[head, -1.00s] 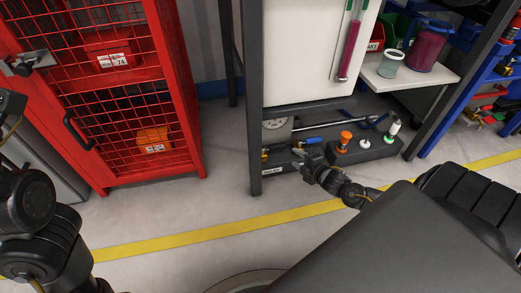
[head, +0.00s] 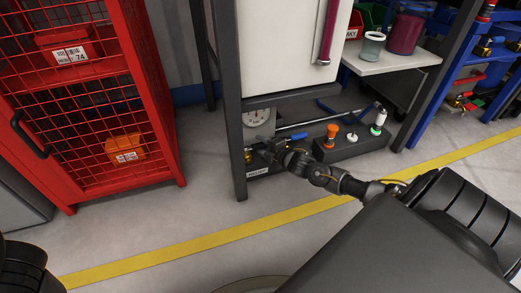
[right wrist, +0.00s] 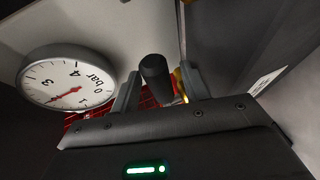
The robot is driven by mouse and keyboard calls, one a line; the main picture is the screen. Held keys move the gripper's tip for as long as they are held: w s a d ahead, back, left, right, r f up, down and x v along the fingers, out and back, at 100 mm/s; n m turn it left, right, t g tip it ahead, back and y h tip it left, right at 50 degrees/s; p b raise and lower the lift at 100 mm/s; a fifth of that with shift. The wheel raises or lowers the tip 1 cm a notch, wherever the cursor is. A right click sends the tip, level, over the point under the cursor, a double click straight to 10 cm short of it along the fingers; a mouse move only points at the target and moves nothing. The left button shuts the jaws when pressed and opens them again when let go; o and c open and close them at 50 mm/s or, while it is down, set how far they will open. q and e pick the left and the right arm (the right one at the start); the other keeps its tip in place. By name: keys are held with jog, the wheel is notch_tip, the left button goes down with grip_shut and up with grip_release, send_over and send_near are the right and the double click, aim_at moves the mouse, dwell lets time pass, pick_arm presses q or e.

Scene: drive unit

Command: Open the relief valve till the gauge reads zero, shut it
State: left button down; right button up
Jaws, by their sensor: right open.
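The white round gauge (head: 257,116) sits low in the grey frame; in the right wrist view (right wrist: 68,78) it appears turned, its red needle lying away from 0, seemingly between 1 and 3. The relief valve area is by the RELIEF label (head: 257,173), with a brass fitting (head: 248,156); my right gripper partly hides it. My right gripper (head: 268,150) is at the valve area, below the gauge. In the right wrist view its open fingers (right wrist: 160,90) stand either side of a black cylindrical handle (right wrist: 155,72), with no visible grip on it. My left gripper is out of view.
A blue lever handle (head: 293,137) is just right of my right gripper. A grey post (head: 228,100) rises left of the gauge.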

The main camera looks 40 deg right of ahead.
jog(key=shift+b+x, duration=0.35)
jog(key=shift+x, duration=0.5)
jog(key=shift+w, duration=0.2)
